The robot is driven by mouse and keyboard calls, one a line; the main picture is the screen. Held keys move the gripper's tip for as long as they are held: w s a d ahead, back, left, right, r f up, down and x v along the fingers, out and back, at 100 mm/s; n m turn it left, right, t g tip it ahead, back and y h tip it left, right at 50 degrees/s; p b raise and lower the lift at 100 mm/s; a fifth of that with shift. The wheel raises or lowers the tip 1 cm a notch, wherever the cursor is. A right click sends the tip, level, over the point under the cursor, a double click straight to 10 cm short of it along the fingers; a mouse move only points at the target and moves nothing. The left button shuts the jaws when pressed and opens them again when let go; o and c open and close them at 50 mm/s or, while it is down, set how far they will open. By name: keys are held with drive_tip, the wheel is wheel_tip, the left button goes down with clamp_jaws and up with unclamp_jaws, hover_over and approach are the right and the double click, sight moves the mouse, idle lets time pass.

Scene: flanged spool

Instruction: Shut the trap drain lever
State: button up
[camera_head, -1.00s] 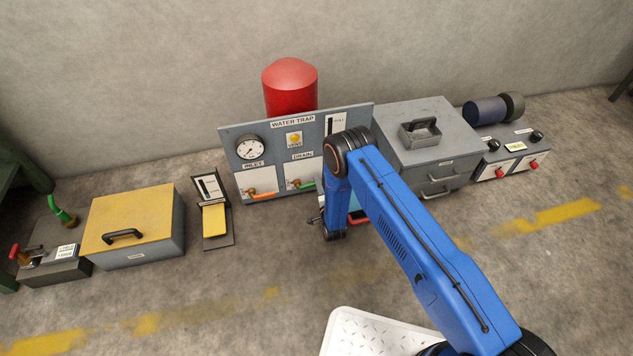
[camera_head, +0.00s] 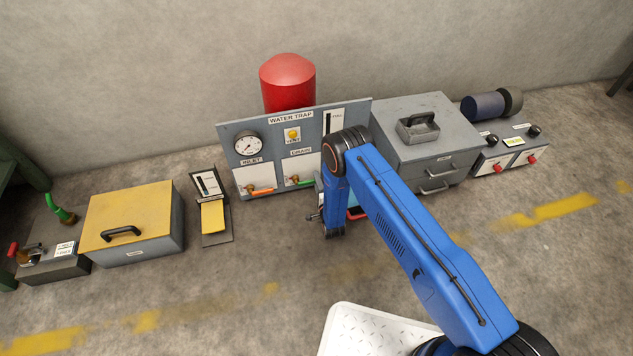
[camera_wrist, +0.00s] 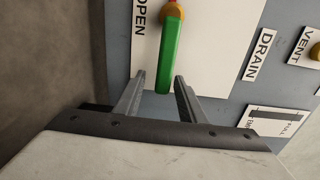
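The green drain lever (camera_head: 300,183) is on the white plate under the DRAIN label of the upright water trap panel (camera_head: 228,140). In the wrist view the lever (camera_wrist: 170,55) hangs from a brass-orange pivot beside the word OPEN (camera_wrist: 140,18). My gripper (camera_wrist: 160,77) is open, with its two fingers apart and the lever's free end between them in the picture. I cannot tell whether either finger touches it. In the head view my gripper (camera_head: 316,215) is small and partly hidden by my blue arm, low in front of the panel.
The orange inlet lever (camera_head: 263,191) is just left of the drain lever. A VENT button (camera_head: 292,135) and a gauge (camera_head: 248,144) are above. A grey drawer cabinet (camera_head: 425,150) stands right; a yellow-lidded box (camera_head: 130,215) stands left.

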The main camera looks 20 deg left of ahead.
drive_tip(key=shift+r, duration=0.1)
drive_tip(key=v, duration=1.7)
drive_tip(key=shift+d, duration=0.2)
drive_tip(key=shift+s, duration=0.1)
